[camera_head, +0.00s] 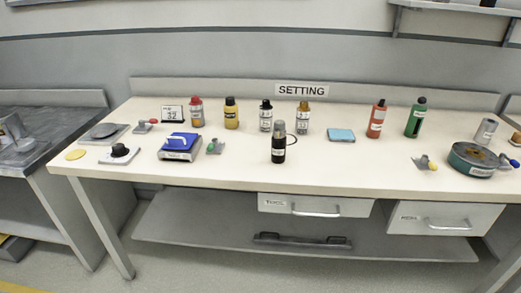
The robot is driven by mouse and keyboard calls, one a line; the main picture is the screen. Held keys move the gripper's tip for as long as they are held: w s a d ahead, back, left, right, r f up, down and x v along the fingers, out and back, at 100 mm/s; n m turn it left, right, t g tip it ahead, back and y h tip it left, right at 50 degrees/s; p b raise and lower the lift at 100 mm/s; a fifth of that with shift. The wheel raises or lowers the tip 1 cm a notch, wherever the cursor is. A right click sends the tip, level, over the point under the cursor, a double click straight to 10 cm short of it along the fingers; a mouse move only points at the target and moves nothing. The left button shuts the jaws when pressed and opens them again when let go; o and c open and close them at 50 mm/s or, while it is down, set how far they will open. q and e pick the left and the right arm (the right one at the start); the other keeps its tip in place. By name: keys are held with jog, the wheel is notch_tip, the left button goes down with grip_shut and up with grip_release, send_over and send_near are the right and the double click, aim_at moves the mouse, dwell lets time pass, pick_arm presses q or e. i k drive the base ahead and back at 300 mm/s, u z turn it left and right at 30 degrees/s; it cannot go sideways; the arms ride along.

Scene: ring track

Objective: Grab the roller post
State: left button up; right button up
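No object is clearly marked as the roller post. A dark upright cylinder (278,150) with a pale label stands near the front middle of the white bench (240,177), with a thin dark ring (291,140) beside or behind it. A grey metal cylinder (486,131) stands at the right end of the bench, behind a round green-grey device (470,159). I cannot tell which of these, if either, is the roller post. Neither of my grippers is in view.
Several bottles stand along the back, including a red one (376,120) and a green one (416,119). A blue device (181,146) and a black-knobbed block (120,152) sit at left. A light-blue pad (341,135) lies right of centre. The front between centre and right is clear.

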aim_at(279, 140)
jog(key=u, duration=0.05)
jog(key=k, duration=0.35)
jog(key=u, duration=1.1)
jog(key=i, duration=0.95)
jog(key=z, duration=0.7)
